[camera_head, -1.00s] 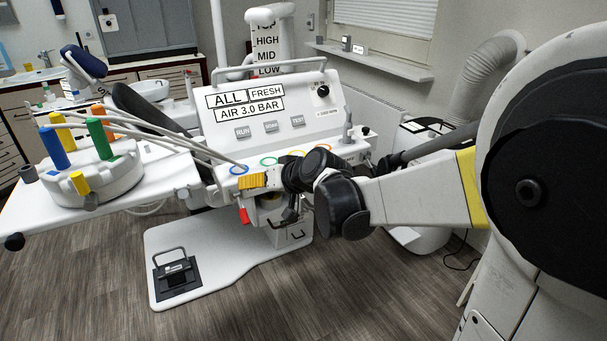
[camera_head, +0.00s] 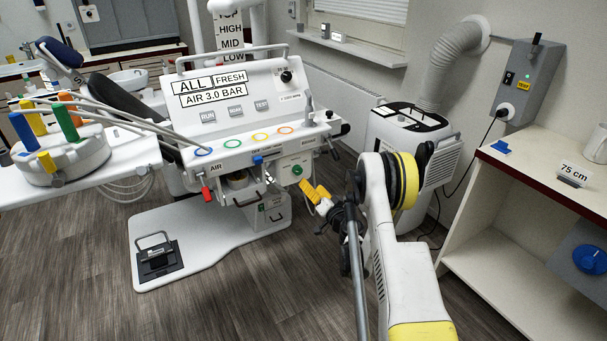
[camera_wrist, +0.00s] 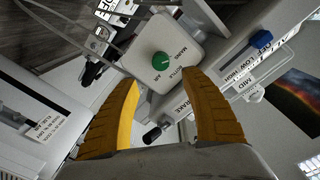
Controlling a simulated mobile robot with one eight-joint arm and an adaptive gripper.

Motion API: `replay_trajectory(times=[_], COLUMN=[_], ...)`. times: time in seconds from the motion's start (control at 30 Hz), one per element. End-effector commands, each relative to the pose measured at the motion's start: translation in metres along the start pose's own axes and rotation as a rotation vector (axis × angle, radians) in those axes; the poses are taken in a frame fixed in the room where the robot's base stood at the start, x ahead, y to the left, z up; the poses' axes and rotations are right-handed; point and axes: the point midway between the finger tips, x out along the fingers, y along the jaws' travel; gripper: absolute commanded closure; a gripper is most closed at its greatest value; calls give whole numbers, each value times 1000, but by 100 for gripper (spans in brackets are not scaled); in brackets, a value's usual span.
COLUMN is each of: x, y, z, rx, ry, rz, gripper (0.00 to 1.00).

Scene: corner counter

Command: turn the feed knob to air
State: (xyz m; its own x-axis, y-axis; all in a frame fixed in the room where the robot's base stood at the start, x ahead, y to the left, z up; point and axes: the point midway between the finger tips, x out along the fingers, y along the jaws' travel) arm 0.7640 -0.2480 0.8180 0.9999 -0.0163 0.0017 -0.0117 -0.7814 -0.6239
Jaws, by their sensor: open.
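The feed knob is a small round green knob (camera_head: 297,170) on a white box at the right of the dental unit's front. In the wrist view the green knob (camera_wrist: 160,61) sits among labels that look like MAINS, BOTTLE and AIR; I cannot surely tell which one it points at. My gripper (camera_head: 306,187) has yellow fingers and is in front of and slightly below right of the knob in the head view. In the wrist view my gripper (camera_wrist: 160,80) is open and empty, with the knob beyond and between its fingertips, apparently not touched.
A blue lever (camera_wrist: 261,39) with MID, LOW and HIGH labels is right of the knob in the wrist view. A red handle (camera_head: 206,194) hangs at the unit's left. A white suction machine (camera_head: 403,135) and a shelf (camera_head: 520,205) stand to the right. Open floor lies in front.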

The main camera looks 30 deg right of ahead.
Motion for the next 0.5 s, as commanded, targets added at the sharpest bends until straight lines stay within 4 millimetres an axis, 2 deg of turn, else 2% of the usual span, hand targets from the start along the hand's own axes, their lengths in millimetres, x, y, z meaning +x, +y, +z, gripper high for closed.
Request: replay_trajectory(times=[0.3,0.5], x=[59,90], y=[1,0], z=[3,2], rx=[0,0], ry=[-2,-3], rz=[-2,-2], gripper=[45,45])
